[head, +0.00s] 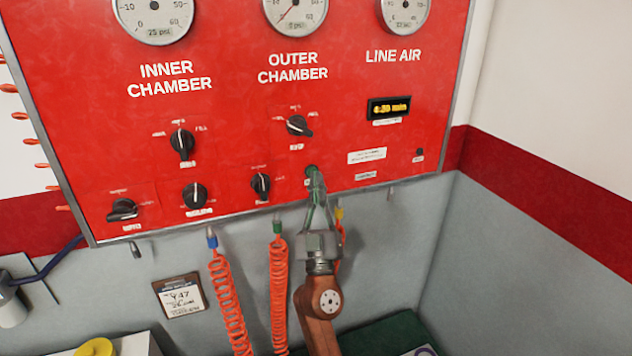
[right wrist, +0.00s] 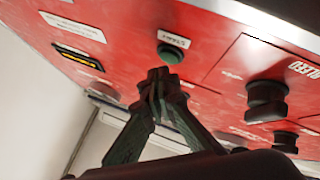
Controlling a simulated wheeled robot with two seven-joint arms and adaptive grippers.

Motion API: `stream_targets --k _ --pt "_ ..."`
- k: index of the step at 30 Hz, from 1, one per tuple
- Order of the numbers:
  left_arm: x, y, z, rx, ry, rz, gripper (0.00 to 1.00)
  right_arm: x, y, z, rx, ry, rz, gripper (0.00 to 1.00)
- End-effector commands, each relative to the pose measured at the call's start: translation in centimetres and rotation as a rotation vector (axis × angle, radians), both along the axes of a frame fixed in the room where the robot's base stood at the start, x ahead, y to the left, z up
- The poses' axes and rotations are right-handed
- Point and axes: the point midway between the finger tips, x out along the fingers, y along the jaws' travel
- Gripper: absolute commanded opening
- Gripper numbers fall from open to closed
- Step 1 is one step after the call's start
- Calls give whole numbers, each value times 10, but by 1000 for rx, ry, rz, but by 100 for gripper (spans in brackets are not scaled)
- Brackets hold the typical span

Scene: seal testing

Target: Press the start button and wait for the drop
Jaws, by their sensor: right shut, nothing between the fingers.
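The red test panel (head: 235,115) fills the head view. The round green start button (right wrist: 172,54), under a white START label (right wrist: 160,28), shows in the right wrist view. In the head view my right gripper's fingertips largely cover the button's spot. My right gripper (head: 314,178) is shut and empty, pointing up at the panel's lower edge. In the right wrist view its closed tips (right wrist: 160,75) are just below the button; I cannot tell whether they touch it. Three gauges, with the outer chamber gauge (head: 295,12) in the middle, are cut off at the top. My left gripper is not in view.
Several black knobs, one the knob (head: 261,185) left of my fingertips, stick out of the panel. Coiled orange hoses (head: 278,295) hang below. A small yellow-lettered display (head: 389,108) is under LINE AIR; its digits are hard to read. A grey wall (head: 520,270) stands at right.

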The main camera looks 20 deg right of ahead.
Motion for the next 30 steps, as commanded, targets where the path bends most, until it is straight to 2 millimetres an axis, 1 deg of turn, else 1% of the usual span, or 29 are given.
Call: stream_targets --k 1,6,15,20,30 --pt "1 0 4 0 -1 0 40 -6 1 2 1 -1 2 0" --pt "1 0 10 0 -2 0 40 -22 1 2 1 -1 1 0" --pt "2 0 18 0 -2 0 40 -49 3 1 1 -1 1 0" --pt "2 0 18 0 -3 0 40 -54 3 1 1 -2 1 0" --pt "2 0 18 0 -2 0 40 -53 3 1 1 -2 1 0"
